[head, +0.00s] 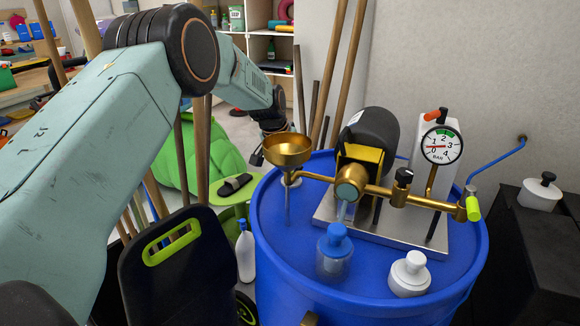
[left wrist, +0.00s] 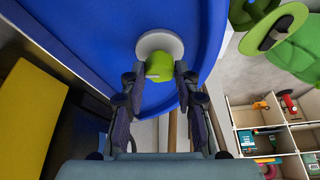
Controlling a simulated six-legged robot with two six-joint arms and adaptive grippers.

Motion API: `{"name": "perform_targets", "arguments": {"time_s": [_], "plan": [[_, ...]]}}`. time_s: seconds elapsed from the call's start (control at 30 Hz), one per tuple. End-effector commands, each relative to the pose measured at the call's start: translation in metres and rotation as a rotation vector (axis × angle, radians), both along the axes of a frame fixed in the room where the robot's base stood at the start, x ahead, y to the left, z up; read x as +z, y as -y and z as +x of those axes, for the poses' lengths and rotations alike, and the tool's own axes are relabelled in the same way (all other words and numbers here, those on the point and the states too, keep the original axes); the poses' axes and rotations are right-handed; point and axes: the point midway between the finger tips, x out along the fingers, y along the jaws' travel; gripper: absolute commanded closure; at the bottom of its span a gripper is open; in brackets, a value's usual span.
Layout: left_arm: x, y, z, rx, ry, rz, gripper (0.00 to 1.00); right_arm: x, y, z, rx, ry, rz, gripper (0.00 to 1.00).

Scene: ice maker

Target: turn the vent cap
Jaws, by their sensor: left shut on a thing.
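The lime-green vent cap (left wrist: 160,67) sits at a white round base (left wrist: 160,44) near the rim of the blue barrel (left wrist: 205,40) in the left wrist view. My left gripper (left wrist: 161,76) is shut on this cap, one finger on each side. In the head view my left arm reaches over from the left, and its gripper (head: 260,156) is small and dark beside the brass funnel (head: 288,150), at the back left of the barrel (head: 360,296). The cap cannot be made out there. My right gripper is not in view.
A black panel (head: 175,285) stands in front left.

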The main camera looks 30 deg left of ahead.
Motion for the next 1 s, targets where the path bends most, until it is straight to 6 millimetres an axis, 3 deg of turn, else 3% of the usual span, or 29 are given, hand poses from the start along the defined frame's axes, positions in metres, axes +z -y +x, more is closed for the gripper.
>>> {"name": "perform_targets", "arguments": {"time_s": [0.6, 1.0], "plan": [[-0.002, -0.003, 0.002, -0.566, 0.001, 0.000, 1.00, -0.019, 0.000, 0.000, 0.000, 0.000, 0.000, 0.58], [-0.001, -0.004, 0.003, -0.781, 0.001, 0.001, 1.00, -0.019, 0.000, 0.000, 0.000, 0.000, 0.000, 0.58]]}}
